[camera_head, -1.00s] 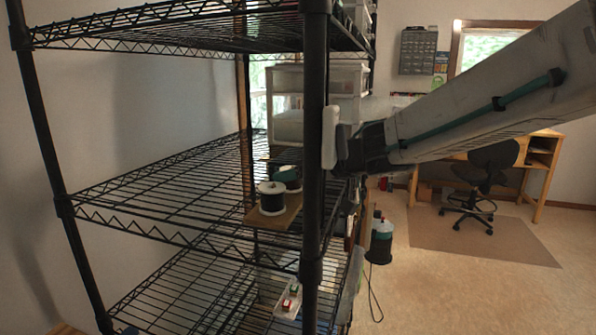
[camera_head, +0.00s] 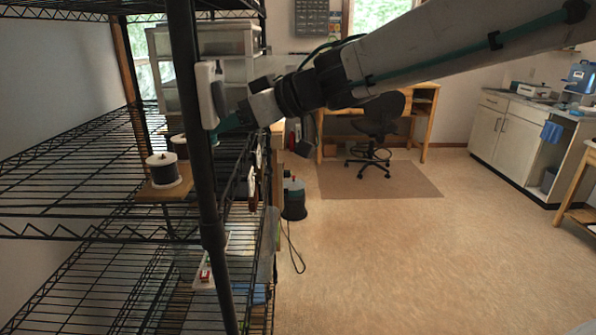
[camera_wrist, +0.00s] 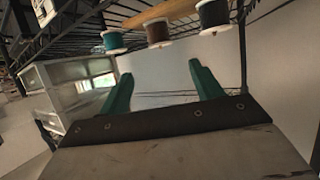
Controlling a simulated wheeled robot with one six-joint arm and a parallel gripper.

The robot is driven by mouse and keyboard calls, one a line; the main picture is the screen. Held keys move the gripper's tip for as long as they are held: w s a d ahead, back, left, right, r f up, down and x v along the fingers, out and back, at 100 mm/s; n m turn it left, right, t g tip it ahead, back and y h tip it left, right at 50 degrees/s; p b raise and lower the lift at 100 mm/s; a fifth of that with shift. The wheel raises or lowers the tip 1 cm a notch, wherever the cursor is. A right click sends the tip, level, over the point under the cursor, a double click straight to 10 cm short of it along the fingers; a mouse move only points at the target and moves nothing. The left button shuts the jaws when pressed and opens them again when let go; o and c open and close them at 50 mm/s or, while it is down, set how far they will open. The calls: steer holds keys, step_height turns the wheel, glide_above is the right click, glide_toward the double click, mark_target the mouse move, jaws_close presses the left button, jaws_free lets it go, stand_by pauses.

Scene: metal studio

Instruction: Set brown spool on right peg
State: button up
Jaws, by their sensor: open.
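The brown spool (camera_wrist: 158,33) shows in the wrist view between a teal spool (camera_wrist: 113,41) on its left and a dark blue spool (camera_wrist: 212,15) on its right. All have white end flanges and are by a wooden board (camera_wrist: 165,12). My gripper (camera_wrist: 161,82) is open and empty, its teal fingers apart, short of the brown spool. In the head view, a dark spool (camera_head: 163,170) is on the board (camera_head: 152,195), with another spool partly hidden behind it. My gripper (camera_head: 230,123) is right of them, partly behind the shelf post. I cannot make out the right peg.
The black wire shelf's front post (camera_head: 190,90) stands close to my gripper. White drawers (camera_head: 225,45) stand behind it. A lower shelf holds a small tray (camera_head: 207,270). The floor (camera_head: 400,250) to the right is clear; a chair (camera_head: 375,125) stands farther back.

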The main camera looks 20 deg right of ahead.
steer(key=d+m+t+h, duration=0.5)
steer(key=d+m+h, duration=0.4)
steer(key=d, duration=0.7)
steer(key=s+d+f+m+g+h, duration=0.2)
steer(key=s+d+f+g+h, duration=0.3)
steer(key=s, duration=0.4)
steer(key=s+a+f+g+y, duration=0.2)
steer(key=s+f+g, duration=0.2)
steer(key=s, duration=0.4)
steer(key=s+a+f+n+g+y, duration=0.1)
steer(key=s+a+f+g+y, duration=0.1)
steer(key=s+f, duration=0.4)
steer(key=s+g, duration=0.1)
steer(key=s, duration=0.2)
steer(key=shift+s+f+g, duration=0.3)
steer(key=shift+f+g, duration=0.05)
steer(key=shift+g, duration=0.05)
steer(key=shift+a, duration=0.1)
